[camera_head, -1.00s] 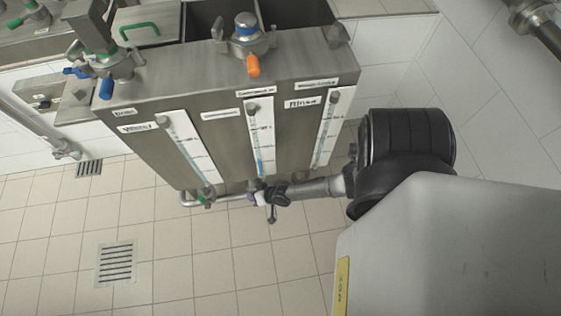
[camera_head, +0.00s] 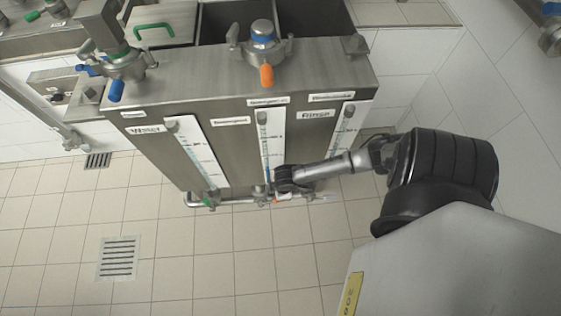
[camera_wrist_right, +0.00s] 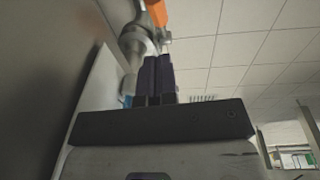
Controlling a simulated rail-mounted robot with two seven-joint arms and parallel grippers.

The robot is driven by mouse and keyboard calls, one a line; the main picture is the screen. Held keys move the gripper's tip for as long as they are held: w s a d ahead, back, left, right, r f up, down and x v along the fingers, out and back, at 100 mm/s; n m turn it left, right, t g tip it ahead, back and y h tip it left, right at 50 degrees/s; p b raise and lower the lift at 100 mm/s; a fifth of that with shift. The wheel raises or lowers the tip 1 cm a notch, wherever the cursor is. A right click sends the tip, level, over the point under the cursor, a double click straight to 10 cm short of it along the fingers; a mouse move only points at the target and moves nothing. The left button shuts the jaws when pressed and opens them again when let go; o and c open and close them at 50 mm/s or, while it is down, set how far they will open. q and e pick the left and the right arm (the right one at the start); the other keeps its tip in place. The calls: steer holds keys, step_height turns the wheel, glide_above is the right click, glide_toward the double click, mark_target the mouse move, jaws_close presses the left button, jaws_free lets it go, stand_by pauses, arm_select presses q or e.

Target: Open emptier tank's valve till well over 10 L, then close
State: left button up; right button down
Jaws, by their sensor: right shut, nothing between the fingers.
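The steel tank block (camera_head: 240,150) stands upright in the head view, with three white level gauges on its front. The left gauge (camera_head: 195,150), middle gauge (camera_head: 268,140) and right gauge (camera_head: 340,135) have markings too small to read surely. The middle one shows a blue column low down. Pipes and valves run along the bottom edge. My right gripper (camera_wrist_right: 157,75) is shut and empty; in the head view it is by the lower middle of the block. In the wrist view its fingertips are close to a metal valve (camera_wrist_right: 135,42) with an orange handle (camera_wrist_right: 156,12); contact is unclear.
An upper valve with an orange handle (camera_head: 266,75) and another with a blue handle (camera_head: 116,90) sit on the block's top. A floor drain (camera_head: 118,258) lies in the tiles at lower left. The floor before the block is clear.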

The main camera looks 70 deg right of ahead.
steer(key=b, duration=0.4)
glide_toward(272, 201)
steer(key=s+f, duration=0.1)
steer(key=f, duration=0.1)
steer(key=shift+s+d+f, duration=0.35)
steer(key=shift+s+d, duration=0.05)
arm_select(q)
step_height(272, 201, down, 6)
steer(key=b, duration=0.1)
arm_select(e)
steer(key=shift+f, duration=0.75)
steer(key=shift+w, duration=0.1)
